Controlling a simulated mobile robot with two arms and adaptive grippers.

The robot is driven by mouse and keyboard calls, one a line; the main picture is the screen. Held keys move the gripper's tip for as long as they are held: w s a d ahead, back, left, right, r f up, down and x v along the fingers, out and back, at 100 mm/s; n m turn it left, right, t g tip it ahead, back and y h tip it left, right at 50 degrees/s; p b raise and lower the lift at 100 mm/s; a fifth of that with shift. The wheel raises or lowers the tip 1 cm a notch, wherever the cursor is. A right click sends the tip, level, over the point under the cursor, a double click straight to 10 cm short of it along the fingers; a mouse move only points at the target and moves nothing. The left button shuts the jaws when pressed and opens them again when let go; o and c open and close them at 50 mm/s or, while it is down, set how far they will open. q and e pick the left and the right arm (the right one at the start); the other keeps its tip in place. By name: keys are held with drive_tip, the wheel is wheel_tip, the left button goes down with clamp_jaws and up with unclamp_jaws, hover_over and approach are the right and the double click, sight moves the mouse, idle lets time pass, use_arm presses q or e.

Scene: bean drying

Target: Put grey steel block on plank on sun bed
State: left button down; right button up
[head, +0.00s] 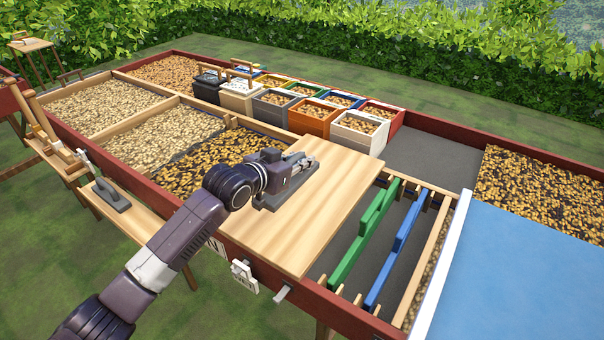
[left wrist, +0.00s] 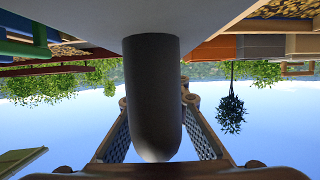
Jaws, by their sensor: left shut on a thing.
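The plank (head: 335,205) is a broad light-wood board lying across the sun bed (head: 235,238), over part of its bean-filled section. My left gripper (head: 302,163) is above the plank's left part. It is shut on the grey steel block (head: 272,201), which shows partly beneath it. In the left wrist view the block's rounded grey grip (left wrist: 153,95) stands between the two fingers, with a broad grey surface behind it. The block is over the plank; I cannot tell for sure whether it rests on it. My right gripper is not in view.
Several bean-filled boxes (head: 311,116) stand behind the plank. Green (head: 360,240) and blue (head: 398,245) bars lie right of it, beside a blue panel (head: 520,280). A grey trowel-like tool (head: 112,195) lies on a side shelf. The plank's right part is clear.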

sight(302, 174)
use_arm(q)
drive_tip(key=shift+d+f, duration=0.1)
drive_tip(key=shift+f, duration=2.05)
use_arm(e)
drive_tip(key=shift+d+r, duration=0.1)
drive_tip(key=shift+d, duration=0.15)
use_arm(q)
drive_tip(key=shift+f, duration=0.15)
drive_tip(key=c, duration=1.9)
unclamp_jaws()
drive_tip(key=shift+f, duration=0.1)
drive_tip(key=shift+s, duration=0.1)
drive_tip(key=v, duration=1.2)
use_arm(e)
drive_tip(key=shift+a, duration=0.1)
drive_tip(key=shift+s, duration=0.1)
